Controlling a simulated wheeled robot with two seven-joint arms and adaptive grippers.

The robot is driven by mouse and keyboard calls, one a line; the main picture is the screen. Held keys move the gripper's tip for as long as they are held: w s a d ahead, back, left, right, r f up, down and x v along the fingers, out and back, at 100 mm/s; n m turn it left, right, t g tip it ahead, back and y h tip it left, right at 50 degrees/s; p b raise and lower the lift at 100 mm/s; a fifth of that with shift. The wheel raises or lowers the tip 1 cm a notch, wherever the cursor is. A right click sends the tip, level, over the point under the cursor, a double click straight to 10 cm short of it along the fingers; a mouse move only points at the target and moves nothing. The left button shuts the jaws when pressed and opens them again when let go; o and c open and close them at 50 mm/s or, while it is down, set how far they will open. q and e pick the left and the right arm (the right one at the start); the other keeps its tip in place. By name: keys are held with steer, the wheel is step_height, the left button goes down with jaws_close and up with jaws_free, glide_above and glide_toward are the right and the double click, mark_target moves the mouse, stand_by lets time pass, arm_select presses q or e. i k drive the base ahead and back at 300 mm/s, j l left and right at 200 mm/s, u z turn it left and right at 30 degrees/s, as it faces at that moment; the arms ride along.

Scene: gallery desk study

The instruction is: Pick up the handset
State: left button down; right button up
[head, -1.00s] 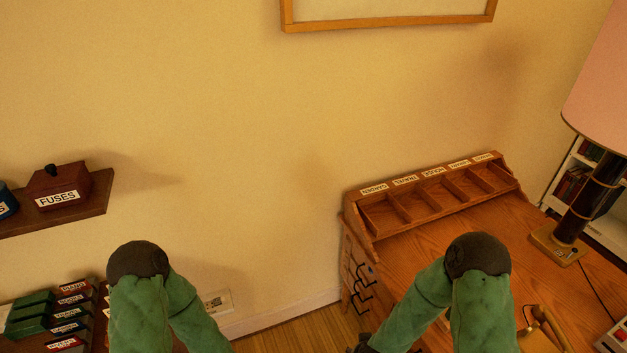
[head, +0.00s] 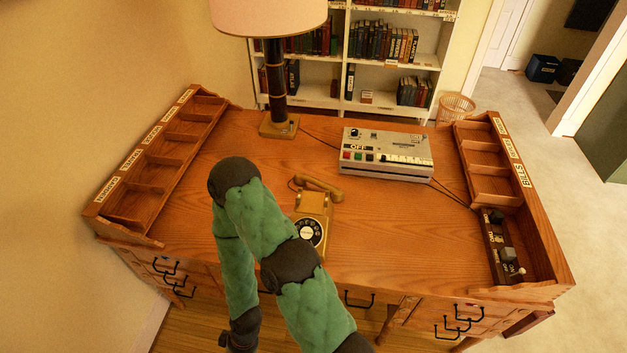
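The mustard-yellow handset (head: 320,188) lies across the back of a matching rotary telephone (head: 318,209) in the middle of the desk, in the head view. The black-and-white dial faces the desk's near side. One green arm of mine, seemingly the right, rises from the bottom edge; its dark elbow is left of the telephone. Its forearm drops to a dark wrist at the bottom edge, clear of the handset. The gripper's fingers are not shown there. My other arm and its gripper are out of view.
The wooden desk (head: 378,235) has pigeonhole racks at its left (head: 167,150) and right (head: 487,152) ends. A lamp (head: 275,100) stands at the back. A grey device (head: 387,154) with buttons sits right of the telephone. Desk surface in front of the device is clear.

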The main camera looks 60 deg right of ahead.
mark_target(337, 195)
steer(key=z, duration=2.15)
steer(key=j, duration=0.1)
